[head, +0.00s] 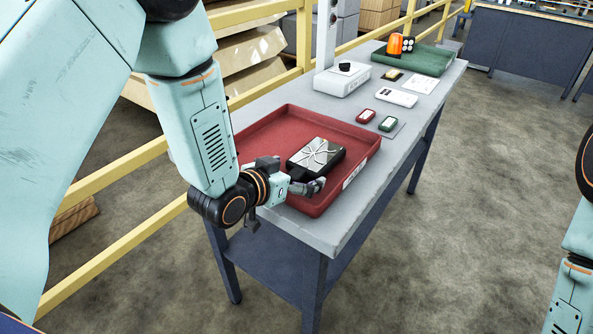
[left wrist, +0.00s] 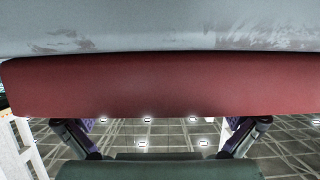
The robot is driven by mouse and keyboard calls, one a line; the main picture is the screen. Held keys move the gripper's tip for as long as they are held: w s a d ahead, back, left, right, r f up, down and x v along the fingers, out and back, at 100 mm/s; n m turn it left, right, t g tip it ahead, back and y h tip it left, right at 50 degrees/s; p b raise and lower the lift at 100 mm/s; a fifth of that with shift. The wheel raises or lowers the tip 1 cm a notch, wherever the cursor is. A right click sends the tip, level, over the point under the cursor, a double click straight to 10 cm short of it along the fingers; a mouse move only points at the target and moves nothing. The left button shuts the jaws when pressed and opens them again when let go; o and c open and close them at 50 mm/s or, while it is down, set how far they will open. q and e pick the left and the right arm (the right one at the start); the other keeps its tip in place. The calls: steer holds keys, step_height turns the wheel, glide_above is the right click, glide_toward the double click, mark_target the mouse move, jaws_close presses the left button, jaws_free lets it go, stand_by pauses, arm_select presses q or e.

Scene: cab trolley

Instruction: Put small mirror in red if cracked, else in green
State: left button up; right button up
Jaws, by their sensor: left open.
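The small mirror (head: 323,152), in a black housing, lies face up in the red tray (head: 262,127), toward its near right part. Pale lines branch over its face like cracks. The green tray (head: 432,63) is at the far end of the table. My left gripper (head: 291,176) is open at the near edge of the red tray, its fingers apart, close to the mirror's near end. Whether it touches the mirror I cannot tell. In the left wrist view, the two fingers (left wrist: 158,142) stand wide apart by a red wall; the mirror is not clear there. My right gripper is out of view.
A white device (head: 342,79), a white box (head: 396,97), a small red item (head: 365,116) and a small green item (head: 388,124) are on the table. A yellow railing (head: 100,187) runs behind the table.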

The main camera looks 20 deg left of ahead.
arm_select(q)
steer(key=shift+w+f, duration=0.1)
steer(key=shift+w, duration=0.05)
steer(key=p+v, duration=0.2)
steer(key=v, duration=1)
